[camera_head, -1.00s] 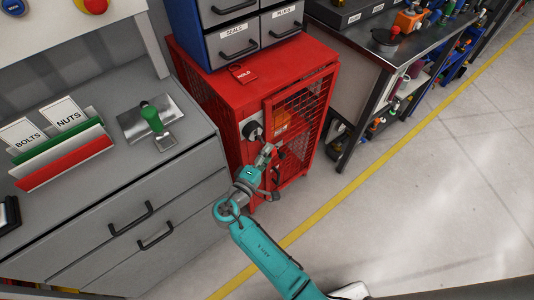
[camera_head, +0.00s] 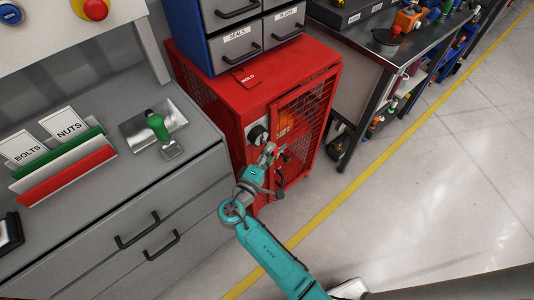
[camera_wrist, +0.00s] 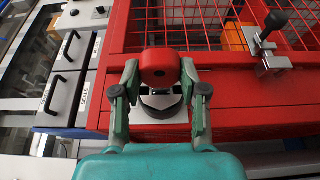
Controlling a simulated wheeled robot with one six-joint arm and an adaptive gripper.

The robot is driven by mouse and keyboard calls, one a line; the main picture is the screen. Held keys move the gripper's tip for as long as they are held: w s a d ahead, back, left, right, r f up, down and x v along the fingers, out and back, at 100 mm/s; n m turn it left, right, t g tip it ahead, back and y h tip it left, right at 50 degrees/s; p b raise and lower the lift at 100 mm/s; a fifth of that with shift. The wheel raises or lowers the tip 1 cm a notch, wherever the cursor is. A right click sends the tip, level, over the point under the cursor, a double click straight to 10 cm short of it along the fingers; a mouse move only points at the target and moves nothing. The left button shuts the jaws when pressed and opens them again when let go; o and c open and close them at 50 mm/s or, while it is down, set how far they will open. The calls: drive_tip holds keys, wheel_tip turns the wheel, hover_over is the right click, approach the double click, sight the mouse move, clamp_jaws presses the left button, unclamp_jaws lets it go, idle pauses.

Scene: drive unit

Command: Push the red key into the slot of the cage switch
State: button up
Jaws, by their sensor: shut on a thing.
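The red key (camera_wrist: 159,67) shows its round red head between my fingertips in the wrist view. My gripper (camera_wrist: 160,76) is shut on it. The cage switch (camera_wrist: 160,105) is a dark round part on a pale plate, just beyond the key and partly hidden by it. Whether the key touches the slot cannot be told. In the head view my gripper (camera_head: 269,152) is close in front of the switch (camera_head: 258,135), on the front of the red cage (camera_head: 233,140). The key is too small to make out there.
The mesh door (camera_head: 300,125) and a black-handled latch (camera_wrist: 270,44) are right of the switch. A grey drawer cabinet (camera_head: 185,200) stands left of the cage. A steel bench (camera_head: 370,50) stands to the right. The floor in front is clear.

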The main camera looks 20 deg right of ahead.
drive_tip(key=shift+w+a, duration=0.3)
drive_tip(key=shift+w, duration=0.4)
drive_tip(key=o, duration=1.2)
drive_tip(key=v, duration=1.2)
drive_tip(key=shift+s+d, duration=0.35)
drive_tip(key=shift+s, duration=0.75)
drive_tip(key=shift+s+d, duration=0.35)
drive_tip(key=shift+s, duration=0.75)
drive_tip(key=shift+s+d, duration=0.4)
drive_tip(key=shift+s, duration=0.7)
